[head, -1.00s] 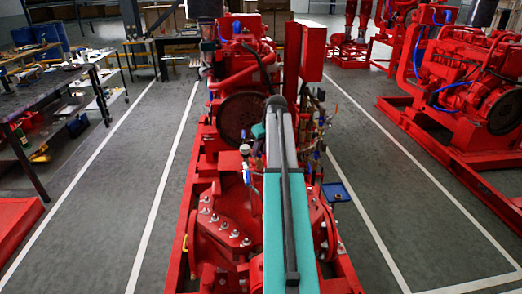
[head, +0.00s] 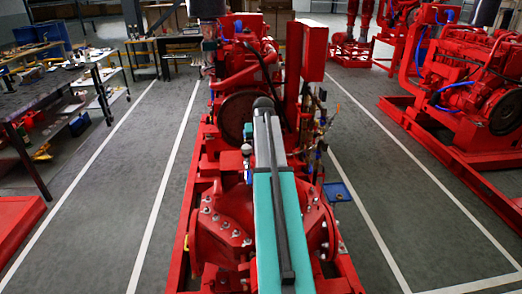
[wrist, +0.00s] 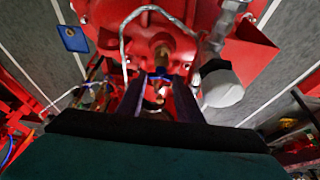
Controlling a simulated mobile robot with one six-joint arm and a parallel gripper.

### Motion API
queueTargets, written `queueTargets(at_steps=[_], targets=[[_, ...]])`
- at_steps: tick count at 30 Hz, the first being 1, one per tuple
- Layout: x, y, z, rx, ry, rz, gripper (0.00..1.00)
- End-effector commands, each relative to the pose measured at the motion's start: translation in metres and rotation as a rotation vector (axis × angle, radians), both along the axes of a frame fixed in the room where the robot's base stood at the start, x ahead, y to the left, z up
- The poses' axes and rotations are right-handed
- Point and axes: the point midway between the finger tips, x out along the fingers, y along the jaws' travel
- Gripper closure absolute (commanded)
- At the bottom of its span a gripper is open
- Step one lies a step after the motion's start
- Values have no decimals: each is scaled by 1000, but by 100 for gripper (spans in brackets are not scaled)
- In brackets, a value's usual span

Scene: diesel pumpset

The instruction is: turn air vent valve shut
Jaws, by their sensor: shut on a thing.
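My gripper (wrist: 159,80) shows in the wrist view, its two dark fingers pointing at the red pump casing. They are closed about a small blue part (wrist: 161,75), which looks like the handle of the air vent valve. A brass fitting (wrist: 160,50) stands just beyond it against the casing. How far the handle is turned is too small and dark to tell. In the head view my arm hides the gripper and its grasp. A fitting with a blue part (head: 248,172) shows just left of my arm there.
A white-grey cylinder (wrist: 221,85) on a metal pipe stands close right of my gripper in the wrist view. A thin metal tube (wrist: 124,45) loops on its left. A blue tray (head: 338,192) lies on the floor. Clear floor flanks the red pumpset.

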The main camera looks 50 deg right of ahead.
Motion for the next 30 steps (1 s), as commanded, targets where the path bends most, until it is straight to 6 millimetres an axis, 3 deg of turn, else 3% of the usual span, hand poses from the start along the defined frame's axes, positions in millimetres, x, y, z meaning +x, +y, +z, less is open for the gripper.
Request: queueTargets(at_steps=[10,11,14,30], targets=[[1,1,0,2,-2,-4,90],[1,1,0,2,-2,-4,66],[0,1,0,2,-2,-3,49],[1,3,-1,5,-1,5,48]])
